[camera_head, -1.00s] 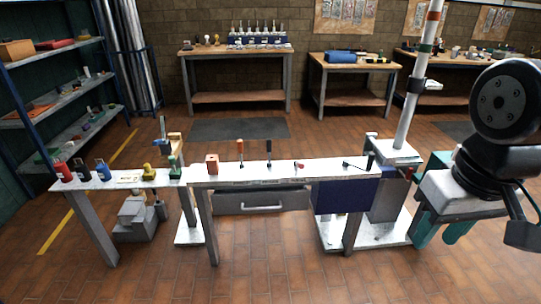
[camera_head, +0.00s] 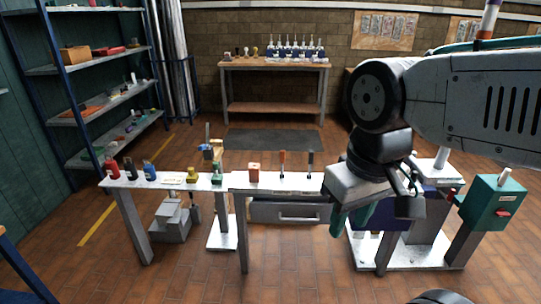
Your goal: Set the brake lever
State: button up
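No part is clearly marked as the brake lever. Two upright handles, one red-orange (camera_head: 282,163) and one black (camera_head: 310,161), stand on the narrow white bench (camera_head: 262,187). A teal box (camera_head: 492,205) at the right has a red piece on its front and a pale stub on top; I cannot tell if either is a lever. My gripper (camera_head: 352,222) hangs over the bench's right part, teal fingers down and apart, with nothing seen between them. It is right of the black handle and hides the bench's right end and what stands there.
Red, black and blue bottles (camera_head: 129,168), a yellow piece (camera_head: 192,174) and an orange block (camera_head: 254,172) stand along the bench. A drawer (camera_head: 290,212) is beneath it. A shelf rack (camera_head: 100,68) stands left. A workbench (camera_head: 273,64) stands behind. Floor in front is clear.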

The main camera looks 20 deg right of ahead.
aim_at(310, 157)
jog(key=z, duration=0.05)
jog(key=i, duration=1.05)
jog(key=z, duration=0.85)
